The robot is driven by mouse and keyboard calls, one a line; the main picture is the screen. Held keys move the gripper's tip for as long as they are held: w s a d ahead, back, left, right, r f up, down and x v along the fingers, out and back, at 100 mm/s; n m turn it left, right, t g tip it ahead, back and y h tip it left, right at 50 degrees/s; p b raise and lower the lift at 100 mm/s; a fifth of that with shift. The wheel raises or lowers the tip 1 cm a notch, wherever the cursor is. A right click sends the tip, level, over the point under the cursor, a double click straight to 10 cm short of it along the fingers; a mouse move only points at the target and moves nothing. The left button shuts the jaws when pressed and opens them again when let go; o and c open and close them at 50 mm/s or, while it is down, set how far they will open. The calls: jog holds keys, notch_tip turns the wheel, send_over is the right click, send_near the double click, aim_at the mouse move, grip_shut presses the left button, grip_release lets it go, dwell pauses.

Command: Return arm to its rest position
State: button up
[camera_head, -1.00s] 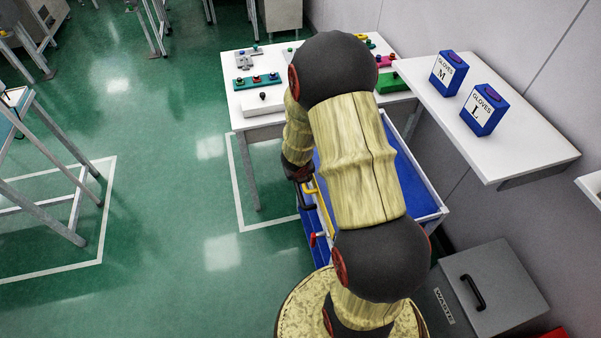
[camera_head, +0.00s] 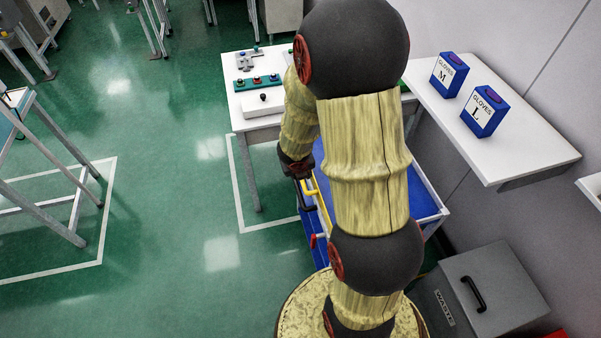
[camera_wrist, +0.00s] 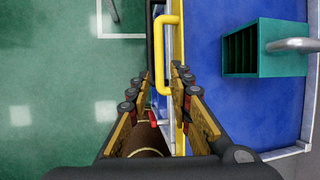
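My gripper (camera_wrist: 160,85) is open in the wrist view, its two fingers apart on either side of the frame's middle. Nothing is visibly held between them. In the head view my gripper (camera_head: 304,190) hangs pointing down beside the blue cart (camera_head: 433,190), at its left edge. A yellow handle (camera_wrist: 166,50) on the cart's side shows beyond and between the fingertips; I cannot tell the distance to it. My arm is bent, its upper part raised over the cart and partly hiding it and the white table.
A white table (camera_head: 262,122) with small coloured button boxes stands behind the cart. A shelf (camera_head: 530,150) with two blue glove boxes (camera_head: 484,112) is at right. A grey waste bin (camera_head: 495,290) stands below it. A teal slotted box (camera_wrist: 252,47) lies in the cart.

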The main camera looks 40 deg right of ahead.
dwell(0.4)
jog(key=s+m, duration=0.1)
jog(key=m, duration=0.1)
jog(key=s+d+m, duration=0.1)
jog(key=m, duration=0.1)
jog(key=s+d+m+g, duration=0.1)
jog(key=m, duration=0.1)
jog(key=shift+m+h, duration=0.3)
jog(key=shift+h, duration=0.1)
jog(key=s+a+r+m+g, duration=0.25)
jog(key=s+r+m, duration=0.45)
jog(key=m, duration=0.9)
jog(key=s+a+r+m+t+y+b, duration=0.2)
jog(key=a+r+m+t, duration=0.1)
jog(key=a+r, duration=0.5)
jog(key=s+a+r+m+t+y+b, duration=0.2)
jog(key=a+r+m, duration=0.3)
jog(key=a, duration=0.8)
notch_tip(320, 180, up, 4)
jog(key=shift+s+a+f+m+t+y+b, duration=0.3)
jog(key=shift+s+a+m+t+b, duration=0.15)
jog(key=shift+s+b, duration=0.3)
